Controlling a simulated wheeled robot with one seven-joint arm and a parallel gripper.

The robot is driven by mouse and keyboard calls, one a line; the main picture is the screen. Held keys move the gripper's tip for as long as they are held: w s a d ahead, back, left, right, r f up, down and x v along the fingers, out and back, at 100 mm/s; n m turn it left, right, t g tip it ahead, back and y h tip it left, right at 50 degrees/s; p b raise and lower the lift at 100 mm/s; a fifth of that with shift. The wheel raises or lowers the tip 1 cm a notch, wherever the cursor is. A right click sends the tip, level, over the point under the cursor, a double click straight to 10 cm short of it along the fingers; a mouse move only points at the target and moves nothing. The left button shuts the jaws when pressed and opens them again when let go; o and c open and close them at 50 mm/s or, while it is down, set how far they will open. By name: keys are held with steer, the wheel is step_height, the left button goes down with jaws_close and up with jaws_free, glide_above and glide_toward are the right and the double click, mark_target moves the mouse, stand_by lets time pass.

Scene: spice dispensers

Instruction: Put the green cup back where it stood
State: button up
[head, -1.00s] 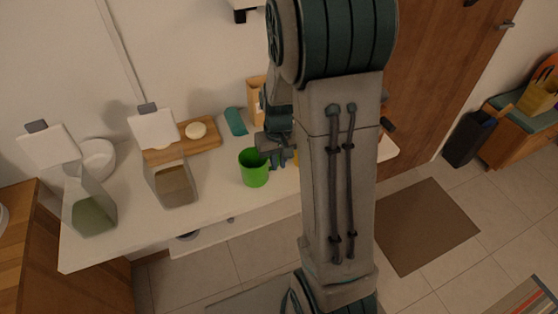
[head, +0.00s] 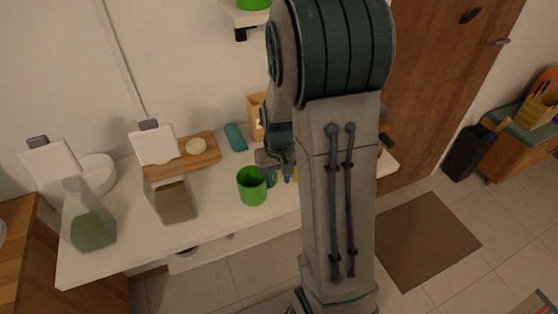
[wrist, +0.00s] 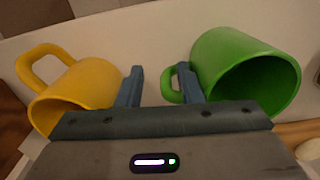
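The green cup (head: 251,187) stands upright on the white counter, right of the dispensers. In the wrist view the green cup (wrist: 232,68) is at the right, its handle beside my right finger. I cannot tell whether that finger is inside the handle loop. My gripper (wrist: 159,86) is open, its two fingers apart with nothing held between them. In the head view my gripper (head: 281,177) is low over the counter, just right of the cup, partly hidden by my arm. The yellow cup (wrist: 83,84) is left of the left finger.
Two clear dispensers, one with green contents (head: 90,230) and one with brown (head: 175,202), stand left on the counter (head: 130,225). A wooden board (head: 180,158) with a pale round item, a teal item (head: 236,137) and a tan box (head: 256,112) are behind. A shelf (head: 240,18) holds something green above.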

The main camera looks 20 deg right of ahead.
step_height(320, 180, up, 11)
steer(key=s+a+r+t, duration=0.1)
steer(key=s+a+r, duration=0.1)
steer(key=s, duration=0.5)
steer(key=s+a+r+n+t, duration=0.1)
steer(key=s+a+r+t, duration=0.1)
steer(key=s+a, duration=0.2)
steer(key=s, duration=0.3)
steer(key=shift+a, duration=0.3)
stand_by(0.6)
